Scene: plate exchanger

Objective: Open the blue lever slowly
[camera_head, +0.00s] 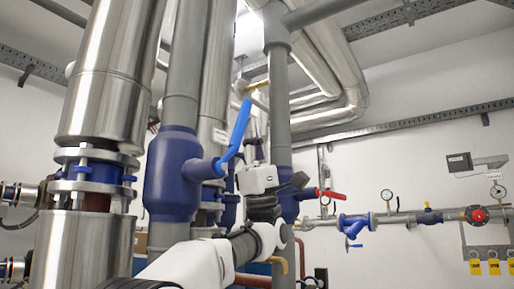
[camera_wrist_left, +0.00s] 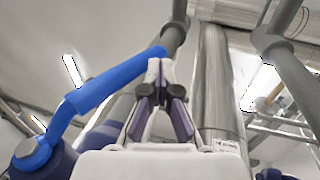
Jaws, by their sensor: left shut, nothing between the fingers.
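The blue lever (camera_head: 238,132) rises from the hub on the dark blue valve body (camera_head: 172,180) and slants up to the right in the head view. It also shows in the left wrist view (camera_wrist_left: 104,84), running from its hub at lower left up to the fingertips. My left gripper (camera_head: 252,147) points upward just right of the lever. In the wrist view its fingertips (camera_wrist_left: 160,68) are shut with nothing between them. The lever's upper end lies behind or beside the tips there; I cannot tell whether they touch. My right gripper is not in view.
A grey pipe (camera_head: 280,100) stands close behind my left gripper. A red lever (camera_head: 331,194) sits to its right. Thick silver insulated pipes (camera_head: 112,75) fill the left. A thin wall pipe with gauges (camera_head: 387,195) and a red knob (camera_head: 479,215) is at the right.

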